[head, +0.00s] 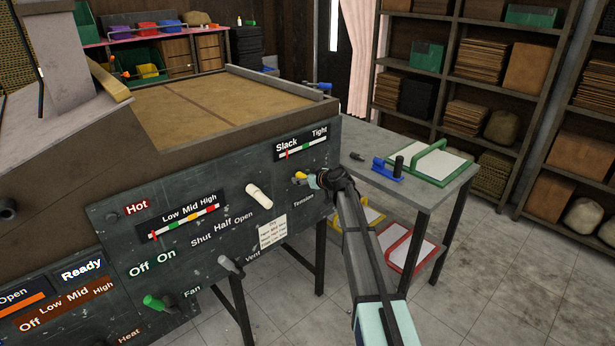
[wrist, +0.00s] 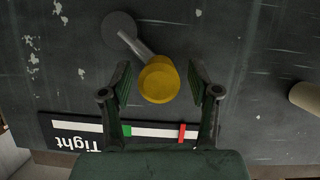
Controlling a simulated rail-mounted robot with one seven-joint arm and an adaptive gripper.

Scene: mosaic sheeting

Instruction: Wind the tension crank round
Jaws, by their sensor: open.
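The tension crank has a yellow knob (wrist: 159,79) on a grey arm, which runs to a round grey hub (wrist: 119,28) on the dark panel. In the wrist view my gripper (wrist: 161,82) is open, with one finger on each side of the knob and a gap at each side. In the head view my gripper (head: 314,181) is at the panel's right end by the yellow knob (head: 300,175), and hides part of the crank. The Slack–Tight gauge (head: 302,144) is above the crank; its red marker (wrist: 182,133) is near the Slack end, away from the green band (wrist: 126,130).
The panel (head: 120,240) also carries a white vent lever (head: 258,195), a grey knob (head: 231,265) and a green fan knob (head: 158,302). A side table (head: 440,190) with a green frame and a blue tool stands right of my arm. Open floor lies further right.

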